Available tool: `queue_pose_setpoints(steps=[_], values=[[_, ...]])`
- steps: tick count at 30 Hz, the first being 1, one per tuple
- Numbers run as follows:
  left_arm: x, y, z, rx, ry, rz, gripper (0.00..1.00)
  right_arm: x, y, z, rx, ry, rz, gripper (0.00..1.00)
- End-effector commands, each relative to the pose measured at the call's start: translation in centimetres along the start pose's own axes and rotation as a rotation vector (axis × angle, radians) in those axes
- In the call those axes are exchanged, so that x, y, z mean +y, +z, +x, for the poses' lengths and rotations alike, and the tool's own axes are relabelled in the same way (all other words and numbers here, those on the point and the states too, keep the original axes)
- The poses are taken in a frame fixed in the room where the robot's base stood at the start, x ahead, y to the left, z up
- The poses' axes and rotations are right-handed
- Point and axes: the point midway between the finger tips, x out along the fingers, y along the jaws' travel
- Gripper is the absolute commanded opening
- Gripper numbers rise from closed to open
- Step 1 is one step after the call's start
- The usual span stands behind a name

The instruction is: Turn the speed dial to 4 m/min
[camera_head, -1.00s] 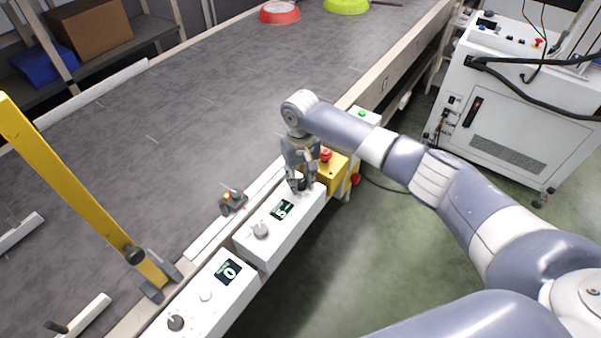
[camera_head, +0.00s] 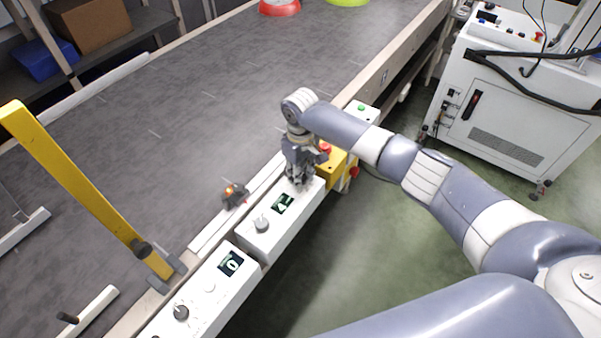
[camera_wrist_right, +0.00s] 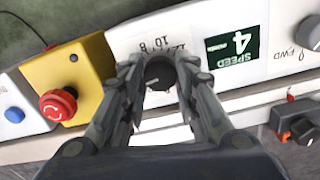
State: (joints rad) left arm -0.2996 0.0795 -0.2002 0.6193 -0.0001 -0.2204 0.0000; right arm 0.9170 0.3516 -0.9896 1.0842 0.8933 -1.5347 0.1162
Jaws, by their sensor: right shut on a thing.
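The speed dial (camera_wrist_right: 159,73) is a dark round knob on a white control box (camera_head: 275,238) at the conveyor's near edge. My right gripper (camera_head: 300,182) is over that box and shut on the dial, with a finger on each side of it in the right wrist view (camera_wrist_right: 160,80). The speed display (camera_wrist_right: 236,47) beside the dial reads 4 in the wrist view; in the head view the display (camera_head: 283,203) is small. Printed numbers around the dial are partly hidden by the fingers. My left gripper is not in view.
A yellow box with a red emergency button (camera_wrist_right: 58,105) stands beside the dial box. Another knob (camera_head: 262,224) is on the same box. A second white box has a display (camera_head: 231,263) reading 0. A yellow bar (camera_head: 85,190) rises at left.

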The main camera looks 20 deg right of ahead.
Motion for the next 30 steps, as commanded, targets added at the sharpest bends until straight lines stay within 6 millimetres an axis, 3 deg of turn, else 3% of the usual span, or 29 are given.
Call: queue_pose_setpoints(steps=[3,4,6,16,20,30], values=[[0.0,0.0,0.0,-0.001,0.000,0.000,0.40,0.0,0.0,0.1,-0.001,0.000,0.000,0.04],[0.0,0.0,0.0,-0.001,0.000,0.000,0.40,0.0,0.0,0.1,-0.001,0.000,0.001,0.33],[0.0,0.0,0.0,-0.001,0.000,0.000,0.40,0.0,0.0,0.1,-0.001,0.000,0.001,0.48],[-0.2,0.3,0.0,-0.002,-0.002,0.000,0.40,0.0,0.0,0.0,0.000,0.000,0.001,0.49],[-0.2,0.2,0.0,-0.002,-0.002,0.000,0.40,0.0,-0.1,-0.9,0.002,0.000,0.002,0.49],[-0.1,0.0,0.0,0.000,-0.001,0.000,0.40,0.0,-0.1,-7.8,0.004,0.001,0.002,0.49]])
